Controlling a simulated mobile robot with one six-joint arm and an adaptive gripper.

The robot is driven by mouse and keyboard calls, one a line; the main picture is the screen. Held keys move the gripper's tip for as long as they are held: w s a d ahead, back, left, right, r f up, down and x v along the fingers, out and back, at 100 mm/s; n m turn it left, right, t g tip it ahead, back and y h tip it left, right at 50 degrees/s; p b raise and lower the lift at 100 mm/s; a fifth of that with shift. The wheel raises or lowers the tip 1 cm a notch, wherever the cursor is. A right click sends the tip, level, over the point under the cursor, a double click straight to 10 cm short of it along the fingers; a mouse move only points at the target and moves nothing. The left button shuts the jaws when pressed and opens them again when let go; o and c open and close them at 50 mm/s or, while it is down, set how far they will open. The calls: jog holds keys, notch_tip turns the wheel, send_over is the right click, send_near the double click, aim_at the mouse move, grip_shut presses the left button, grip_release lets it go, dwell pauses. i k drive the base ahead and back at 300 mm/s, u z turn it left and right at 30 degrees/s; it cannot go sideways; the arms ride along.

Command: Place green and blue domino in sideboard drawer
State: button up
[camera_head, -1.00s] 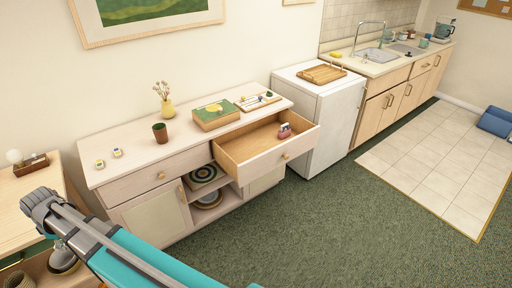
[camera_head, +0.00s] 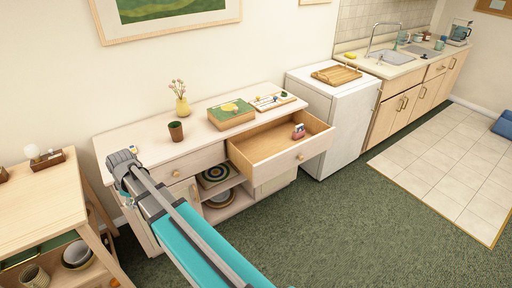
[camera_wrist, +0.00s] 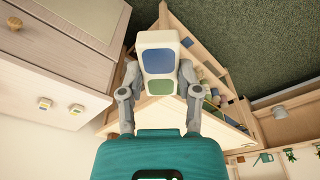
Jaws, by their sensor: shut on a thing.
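The green and blue domino (camera_wrist: 158,62) is a white block with a blue panel above a green one in the wrist view. My gripper (camera_wrist: 158,88) is shut on it, one grey finger on each side. In the head view my arm hides the domino and the fingers. The sideboard (camera_head: 150,140) stands along the wall. Its right top drawer (camera_head: 285,158) is pulled open, with a small red, white and blue item (camera_head: 298,131) inside. My arm's end is near the sideboard's left end, well left of the open drawer.
A brown cup (camera_head: 175,131), yellow vase (camera_head: 182,107) and green-topped box (camera_head: 231,115) stand there too. A wooden side table (camera_head: 40,205) is at left. Carpet before the drawer is clear.

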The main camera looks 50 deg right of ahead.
aim_at(271, 154)
jog(key=z, duration=1.6)
jog(key=i, duration=1)
jog(key=z, duration=0.05)
